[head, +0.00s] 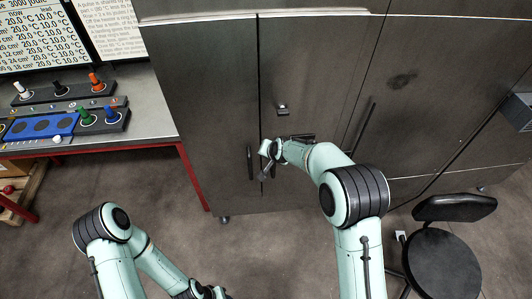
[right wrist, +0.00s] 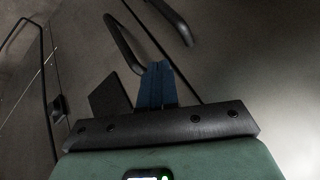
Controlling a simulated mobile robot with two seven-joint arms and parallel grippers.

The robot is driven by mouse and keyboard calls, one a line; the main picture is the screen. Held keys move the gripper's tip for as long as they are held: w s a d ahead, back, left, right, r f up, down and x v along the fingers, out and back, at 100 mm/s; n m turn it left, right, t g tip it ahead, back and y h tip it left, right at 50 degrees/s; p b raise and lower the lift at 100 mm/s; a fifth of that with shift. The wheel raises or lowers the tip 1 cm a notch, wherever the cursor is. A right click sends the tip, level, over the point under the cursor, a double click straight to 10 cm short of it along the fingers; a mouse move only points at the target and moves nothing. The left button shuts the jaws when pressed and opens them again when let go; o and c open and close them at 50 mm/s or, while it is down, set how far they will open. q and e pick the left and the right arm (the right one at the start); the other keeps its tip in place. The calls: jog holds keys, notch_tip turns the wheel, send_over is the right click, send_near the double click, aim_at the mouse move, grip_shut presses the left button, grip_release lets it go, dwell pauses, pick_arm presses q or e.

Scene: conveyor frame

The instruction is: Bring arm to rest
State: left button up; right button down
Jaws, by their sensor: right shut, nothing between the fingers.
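My right arm reaches up from the bottom right to the front of a grey metal cabinet (head: 215,110). My right gripper (head: 266,172) is beside a black vertical door handle (head: 250,161) near the seam between two doors. In the right wrist view the gripper's blue fingers (right wrist: 157,86) are together, with nothing held between them. A dark curved handle (right wrist: 122,42) shows just beyond the fingertips; I cannot tell whether they touch it. My left arm is folded low at the bottom left of the head view. Its hand end runs off the bottom edge, so the left gripper is hidden.
A black stool (head: 440,262) stands on the floor at the right, close to my right arm. A red-framed workbench (head: 155,120) with a button panel (head: 40,127) is at the left. The cabinet doors look closed. Open floor lies between my arms.

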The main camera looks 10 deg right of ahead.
pick_arm(q)
jog(key=shift+w+d+r, duration=0.1)
jog(key=shift+w+r, duration=0.1)
jog(key=shift+w, duration=0.4)
pick_arm(e)
jog(key=s+a+r, duration=0.3)
jog(key=r, duration=0.4)
jog(key=shift+a, duration=0.15)
jog(key=shift+f, duration=0.1)
jog(key=s+d+f+g, duration=0.1)
jog(key=s+d+f, duration=0.25)
jog(key=f, duration=0.45)
jog(key=s+d+f+g+h, duration=0.1)
jog(key=s+d+f+g, duration=0.15)
jog(key=s+f, duration=0.35)
jog(key=s+d+f+g, duration=0.1)
jog(key=s+d+f, duration=0.3)
jog(key=f, duration=0.5)
jog(key=s+f+g+y, duration=0.1)
jog(key=s+f, duration=0.3)
jog(key=s, duration=0.8)
jog(key=s+a+f+n+g+y, duration=0.1)
jog(key=s+f, duration=0.3)
jog(key=s, duration=0.8)
jog(key=shift+s+g, duration=0.25)
jog(key=shift+g, duration=0.4)
